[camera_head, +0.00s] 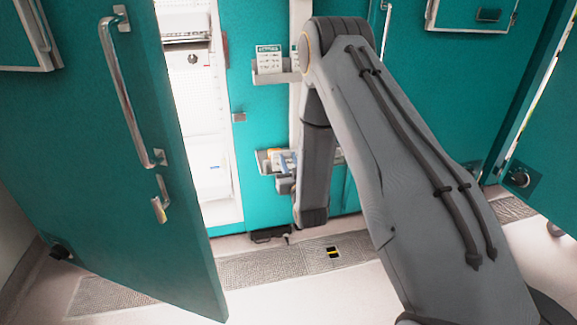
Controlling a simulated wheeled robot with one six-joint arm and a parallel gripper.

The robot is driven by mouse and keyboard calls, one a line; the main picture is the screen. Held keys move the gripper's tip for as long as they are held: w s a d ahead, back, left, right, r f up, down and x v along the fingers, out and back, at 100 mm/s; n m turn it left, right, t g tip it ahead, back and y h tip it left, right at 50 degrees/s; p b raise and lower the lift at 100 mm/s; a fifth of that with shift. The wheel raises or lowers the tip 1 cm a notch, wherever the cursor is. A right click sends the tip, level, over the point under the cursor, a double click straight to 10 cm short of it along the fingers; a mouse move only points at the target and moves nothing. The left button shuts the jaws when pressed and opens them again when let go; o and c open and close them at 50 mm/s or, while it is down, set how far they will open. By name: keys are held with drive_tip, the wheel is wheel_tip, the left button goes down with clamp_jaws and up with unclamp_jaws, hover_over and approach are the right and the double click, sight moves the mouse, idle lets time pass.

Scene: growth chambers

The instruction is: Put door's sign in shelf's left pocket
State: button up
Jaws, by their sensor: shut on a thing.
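A small grey rack (268,78) is fixed to the teal front at upper centre. A white card with a dark green header (269,61) stands in its left part, and another card shows partly beside my arm. A lower grey rack (263,162) holds small items with white, orange and blue on them. My gripper (286,174) is at this lower rack, left of my wrist, and shut on a small card-like thing. My wrist hides much of the gripper and the rack's right part. I cannot tell clearly which card is held or whether it touches the rack.
A teal door (130,160) with a long metal handle (125,95) stands open at left, showing a white lit chamber (200,110) with shelves. More teal doors are at right. Floor grates (265,268) run along the base, with clear pale floor in front.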

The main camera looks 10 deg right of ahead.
drive_tip(key=shift+w+f+b, duration=0.35)
drive_tip(key=shift+w+b, duration=0.45)
drive_tip(key=shift+w, duration=0.5)
drive_tip(key=shift+w+f+b, duration=0.4)
drive_tip(key=shift+w+b, duration=0.35)
drive_tip(key=shift+w, duration=0.55)
drive_tip(key=shift+w+f+b, duration=0.35)
drive_tip(key=shift+w+b, duration=0.45)
drive_tip(key=shift+w, duration=0.5)
drive_tip(key=w, duration=0.1)
drive_tip(key=w+b, duration=0.1)
drive_tip(key=w, duration=0.1)
drive_tip(key=shift+f+b, duration=0.25)
drive_tip(key=shift+b, duration=0.1)
drive_tip(key=shift+r+p, duration=0.1)
drive_tip(key=shift+p, duration=0.2)
drive_tip(key=shift+f, duration=0.35)
drive_tip(key=shift+f+b, duration=0.3)
drive_tip(key=shift+b, duration=0.05)
drive_tip(key=shift+f+b, duration=0.4)
drive_tip(key=shift+f, duration=0.3)
drive_tip(key=shift+f, duration=0.35)
